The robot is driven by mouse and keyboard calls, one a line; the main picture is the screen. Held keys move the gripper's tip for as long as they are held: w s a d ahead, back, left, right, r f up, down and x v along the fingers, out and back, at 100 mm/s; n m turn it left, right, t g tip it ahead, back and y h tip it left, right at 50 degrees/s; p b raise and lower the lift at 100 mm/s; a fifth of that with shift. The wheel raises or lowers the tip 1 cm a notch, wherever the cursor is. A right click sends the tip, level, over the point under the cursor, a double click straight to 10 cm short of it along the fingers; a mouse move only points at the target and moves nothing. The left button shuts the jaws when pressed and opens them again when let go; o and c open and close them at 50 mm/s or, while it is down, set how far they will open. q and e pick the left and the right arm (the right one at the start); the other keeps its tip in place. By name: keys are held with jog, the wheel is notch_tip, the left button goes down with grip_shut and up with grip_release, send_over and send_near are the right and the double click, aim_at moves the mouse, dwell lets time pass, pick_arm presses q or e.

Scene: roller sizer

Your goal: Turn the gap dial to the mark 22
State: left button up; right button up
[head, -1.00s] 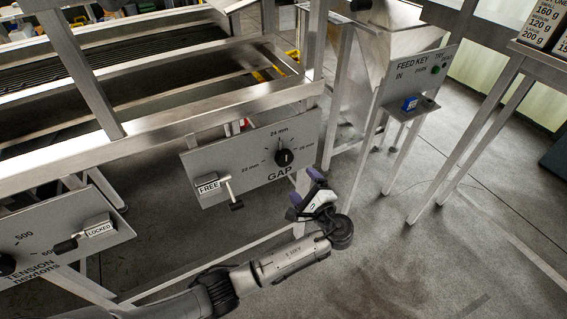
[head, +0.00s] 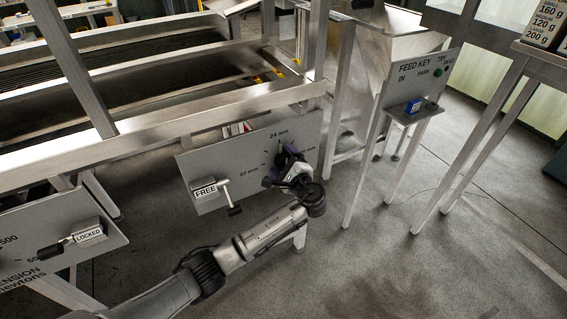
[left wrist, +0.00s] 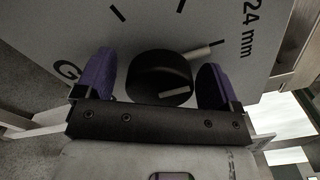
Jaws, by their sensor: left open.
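The gap dial is a black round knob (left wrist: 158,78) with a pale line on its face. It sits on the grey gap panel (head: 222,165), which carries the marks 22 mm and 24 mm. In the left wrist view a pale pointer bar (left wrist: 201,51) sticks out from the knob toward the 24 mm side; its exact reading is unclear. My left gripper (head: 281,163) is open at the dial, with its purple fingers on either side of the knob in the wrist view (left wrist: 155,80). Contact cannot be told. The gripper hides most of the dial in the head view.
A lever (head: 229,197) beside the FREE label stands left of the dial on the panel. The tension panel (head: 60,240) with a LOCKED lever is at lower left. The feed key stand (head: 418,97) is at right. The floor between is clear.

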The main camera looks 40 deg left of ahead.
pick_arm(q)
jog(key=shift+c, duration=0.3)
jog(key=c, duration=0.9)
jog(key=shift+o, duration=0.2)
